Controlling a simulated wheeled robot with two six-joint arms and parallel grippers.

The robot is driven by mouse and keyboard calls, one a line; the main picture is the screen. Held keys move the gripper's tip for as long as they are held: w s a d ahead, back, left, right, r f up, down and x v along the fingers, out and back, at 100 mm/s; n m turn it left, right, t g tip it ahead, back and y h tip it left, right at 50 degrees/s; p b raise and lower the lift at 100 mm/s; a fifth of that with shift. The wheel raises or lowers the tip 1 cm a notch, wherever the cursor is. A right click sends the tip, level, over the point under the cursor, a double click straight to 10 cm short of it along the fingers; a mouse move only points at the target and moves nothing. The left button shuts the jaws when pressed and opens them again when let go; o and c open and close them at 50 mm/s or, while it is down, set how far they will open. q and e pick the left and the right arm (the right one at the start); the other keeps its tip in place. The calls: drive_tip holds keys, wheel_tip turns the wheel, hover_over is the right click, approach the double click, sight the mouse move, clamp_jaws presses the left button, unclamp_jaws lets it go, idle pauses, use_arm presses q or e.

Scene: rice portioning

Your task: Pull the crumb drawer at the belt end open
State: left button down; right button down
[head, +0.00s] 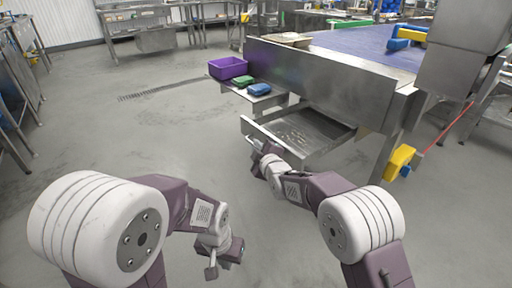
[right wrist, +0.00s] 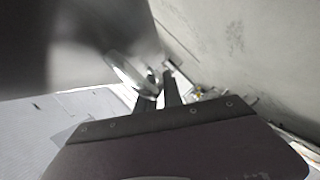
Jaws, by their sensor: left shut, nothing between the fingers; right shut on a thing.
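The crumb drawer (head: 325,126) is a shallow steel tray under the end of the belt machine in the head view. It stands pulled out, with its inside and some crumbs showing. My right gripper (head: 261,149) is at the drawer's front and is shut on its handle. In the right wrist view the two dark fingers (right wrist: 160,90) are close together at the curved metal handle (right wrist: 130,73); the exact contact is blurred. My left gripper (head: 212,268) is shut and empty, low over the floor, apart from the drawer.
A purple bin (head: 228,68), a green item (head: 243,81) and a blue item (head: 259,89) are on a small shelf left of the drawer. A yellow item (head: 400,160) is by the machine's right leg. The floor in front and left is clear.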

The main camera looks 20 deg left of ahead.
drive_tip(key=c, duration=1.5)
unclamp_jaws()
drive_tip(key=shift+s+d+r+p, duration=0.2)
drive_tip(key=shift+s+d+p, duration=0.1)
drive_tip(key=shift+s, duration=0.1)
drive_tip(key=p+v, duration=0.2)
drive_tip(key=v, duration=0.6)
drive_tip(key=shift+f+p, duration=0.15)
drive_tip(key=shift+p, duration=0.25)
